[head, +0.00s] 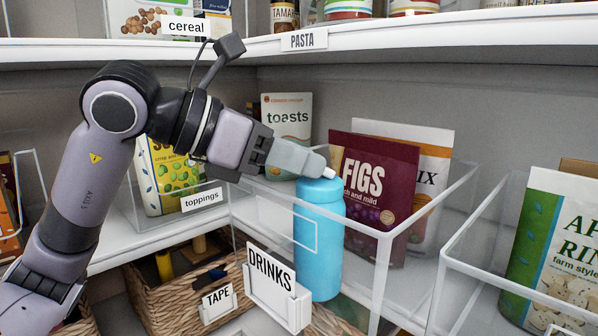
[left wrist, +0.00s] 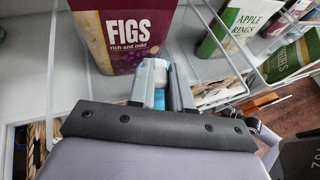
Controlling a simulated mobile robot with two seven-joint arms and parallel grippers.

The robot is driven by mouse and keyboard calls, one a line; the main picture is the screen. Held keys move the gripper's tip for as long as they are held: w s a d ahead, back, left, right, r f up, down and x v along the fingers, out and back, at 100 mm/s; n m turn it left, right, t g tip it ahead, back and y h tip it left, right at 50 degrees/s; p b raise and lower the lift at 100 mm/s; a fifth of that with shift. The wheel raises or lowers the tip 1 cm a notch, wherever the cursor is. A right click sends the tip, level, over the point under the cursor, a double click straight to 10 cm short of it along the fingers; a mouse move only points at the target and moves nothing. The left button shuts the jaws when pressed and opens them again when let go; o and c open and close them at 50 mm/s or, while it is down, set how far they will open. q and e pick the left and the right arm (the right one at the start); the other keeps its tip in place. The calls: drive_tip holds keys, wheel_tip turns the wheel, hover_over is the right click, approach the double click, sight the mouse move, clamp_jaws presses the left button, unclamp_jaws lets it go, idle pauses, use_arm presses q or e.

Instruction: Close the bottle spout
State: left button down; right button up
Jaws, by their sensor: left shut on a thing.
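The blue bottle (head: 318,245) stands upright at the DRINKS label in the head view, and its white spout (head: 329,173) shows at the top beside my fingertips. My left gripper (head: 312,165) reaches in from the left, with its fingers at the bottle's top. In the left wrist view, its fingers (left wrist: 160,92) are close together around the top of the bottle (left wrist: 159,67), with a pale part between them. The fingers hide much of the spout, so I cannot tell its exact angle. My right gripper is in neither view.
A clear bin (head: 385,270) surrounds the bottle's right side, with a FIGS bag (head: 376,190) close behind. The DRINKS label (head: 272,283) stands in front. A shelf with a PASTA label (head: 304,40) hangs above.

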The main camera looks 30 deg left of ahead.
use_arm(q)
drive_tip(key=c, duration=1)
unclamp_jaws()
drive_tip(key=shift+c, duration=0.2)
drive_tip(key=v, duration=0.7)
drive_tip(key=shift+s, duration=0.1)
